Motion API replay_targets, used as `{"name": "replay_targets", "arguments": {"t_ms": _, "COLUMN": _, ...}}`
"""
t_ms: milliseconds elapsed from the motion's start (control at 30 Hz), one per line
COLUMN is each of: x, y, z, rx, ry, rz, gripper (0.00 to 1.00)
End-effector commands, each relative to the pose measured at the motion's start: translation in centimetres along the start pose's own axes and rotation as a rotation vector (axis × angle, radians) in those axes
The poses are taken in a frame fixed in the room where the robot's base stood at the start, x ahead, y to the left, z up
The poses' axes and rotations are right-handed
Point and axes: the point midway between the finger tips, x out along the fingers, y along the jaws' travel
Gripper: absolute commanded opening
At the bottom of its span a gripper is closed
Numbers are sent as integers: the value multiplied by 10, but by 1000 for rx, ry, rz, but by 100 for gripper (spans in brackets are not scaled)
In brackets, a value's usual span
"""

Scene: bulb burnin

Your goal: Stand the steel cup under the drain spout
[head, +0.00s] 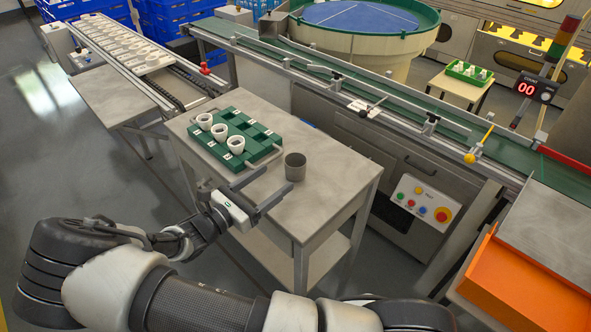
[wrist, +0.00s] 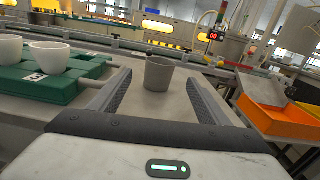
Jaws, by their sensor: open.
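The steel cup (head: 295,167) is a plain grey cup standing upright on the steel table (head: 320,195), right of the green tray. My gripper (head: 275,178) is open and empty, low over the table's near side, with its fingers pointing at the cup. In the wrist view the cup (wrist: 158,75) shows in the gap between the fingertips (wrist: 160,80). It seems to stand at or just past the tips, and no finger visibly touches it. I cannot pick out the drain spout with certainty in either view.
The green tray (head: 262,157) holds several white cups (head: 236,145) left of my gripper. A conveyor (head: 400,112) runs behind the table, with a yellow-knobbed rod (head: 470,158) and a button panel (head: 421,204). An orange bin (head: 520,285) is at the right. The table's right part is clear.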

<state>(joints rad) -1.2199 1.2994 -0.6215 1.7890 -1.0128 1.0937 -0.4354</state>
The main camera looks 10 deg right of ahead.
Motion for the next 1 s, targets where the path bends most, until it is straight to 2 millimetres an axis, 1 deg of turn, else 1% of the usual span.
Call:
{"name": "replay_targets", "arguments": {"t_ms": 33, "x": 11, "y": -1, "z": -1, "rx": 0, "ry": -1, "rz": -4, "gripper": 70}}
{"name": "replay_targets", "arguments": {"t_ms": 100, "x": 22, "y": -1, "z": -1, "rx": 0, "ry": -1, "rz": -2, "gripper": 70}}
{"name": "replay_targets", "arguments": {"t_ms": 200, "x": 32, "y": -1, "z": -1, "rx": -1, "ry": 1, "rz": -2, "gripper": 70}}
{"name": "replay_targets", "arguments": {"t_ms": 367, "x": 42, "y": -1, "z": 0, "rx": 0, "ry": 0, "rz": -2, "gripper": 70}}
{"name": "replay_targets", "arguments": {"t_ms": 467, "x": 55, "y": -1, "z": -1, "rx": 0, "ry": 0, "rz": -3, "gripper": 70}}
{"name": "replay_targets", "arguments": {"t_ms": 600, "x": 78, "y": -1, "z": -1, "rx": 0, "ry": 0, "rz": -3, "gripper": 70}}
{"name": "replay_targets", "arguments": {"t_ms": 700, "x": 90, "y": -1, "z": -1, "rx": 0, "ry": 0, "rz": -3, "gripper": 70}}
{"name": "replay_targets", "arguments": {"t_ms": 800, "x": 94, "y": -1, "z": -1, "rx": 0, "ry": 2, "rz": -1, "gripper": 70}}
{"name": "replay_targets", "arguments": {"t_ms": 1000, "x": 95, "y": 0, "z": 0, "rx": 0, "ry": 2, "rz": -1, "gripper": 70}}
